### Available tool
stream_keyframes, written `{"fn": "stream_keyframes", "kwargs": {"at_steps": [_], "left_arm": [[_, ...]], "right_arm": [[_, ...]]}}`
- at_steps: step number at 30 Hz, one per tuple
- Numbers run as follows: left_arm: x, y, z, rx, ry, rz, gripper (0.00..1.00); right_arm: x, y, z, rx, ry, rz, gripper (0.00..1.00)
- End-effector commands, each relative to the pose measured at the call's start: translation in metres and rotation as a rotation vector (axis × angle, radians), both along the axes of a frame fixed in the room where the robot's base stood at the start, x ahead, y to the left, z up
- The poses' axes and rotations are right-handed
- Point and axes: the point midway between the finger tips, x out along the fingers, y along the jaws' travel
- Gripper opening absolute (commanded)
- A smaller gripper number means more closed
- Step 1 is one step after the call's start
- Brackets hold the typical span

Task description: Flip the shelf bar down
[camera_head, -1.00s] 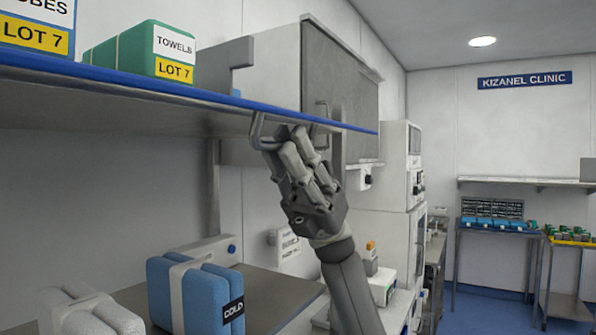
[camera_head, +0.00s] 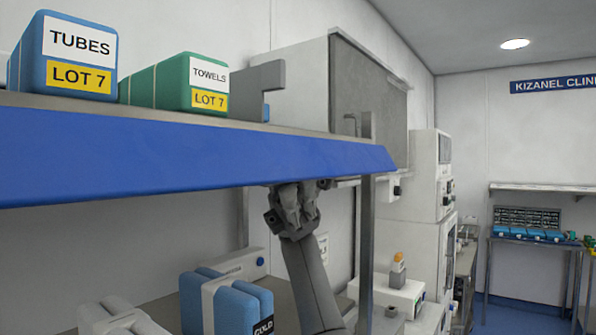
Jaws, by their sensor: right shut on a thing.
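The shelf bar (camera_head: 190,155) is a long blue strip along the front of the shelf, running from the left edge to the right of centre. Its broad blue face shows, and its lower edge hangs below the grey shelf board (camera_head: 60,99). My right gripper (camera_head: 297,196) is at the bar's lower edge, right of centre, its arm coming up from below. It is shut on the bar. Its fingertips and the handle are hidden behind the blue face. My left gripper is not in view.
Blue TUBES (camera_head: 70,55) and green TOWELS (camera_head: 190,83) packs stand on the shelf, left of a grey bracket (camera_head: 262,82). A metal post (camera_head: 366,245) stands right of my arm. Blue cold packs (camera_head: 240,308) and a white bundle (camera_head: 120,318) sit below.

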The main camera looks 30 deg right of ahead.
Motion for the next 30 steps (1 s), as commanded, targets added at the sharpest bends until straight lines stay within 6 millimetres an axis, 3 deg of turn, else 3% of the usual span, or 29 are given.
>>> {"fn": "stream_keyframes", "kwargs": {"at_steps": [18, 19, 23, 30], "left_arm": [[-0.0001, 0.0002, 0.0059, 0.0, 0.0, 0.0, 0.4], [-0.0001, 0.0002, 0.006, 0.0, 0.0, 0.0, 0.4], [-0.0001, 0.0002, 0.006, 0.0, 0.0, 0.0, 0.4], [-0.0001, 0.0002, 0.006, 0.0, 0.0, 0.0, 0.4]], "right_arm": [[0.0026, 0.0002, 0.0005, 0.018, -0.038, -0.002, 0.0], [0.0026, 0.0002, 0.0005, 0.017, -0.038, -0.001, 0.13], [0.0026, 0.0002, 0.0005, 0.017, -0.038, -0.001, 0.3], [0.0025, 0.0003, 0.0004, 0.017, -0.039, -0.001, 0.32]]}}
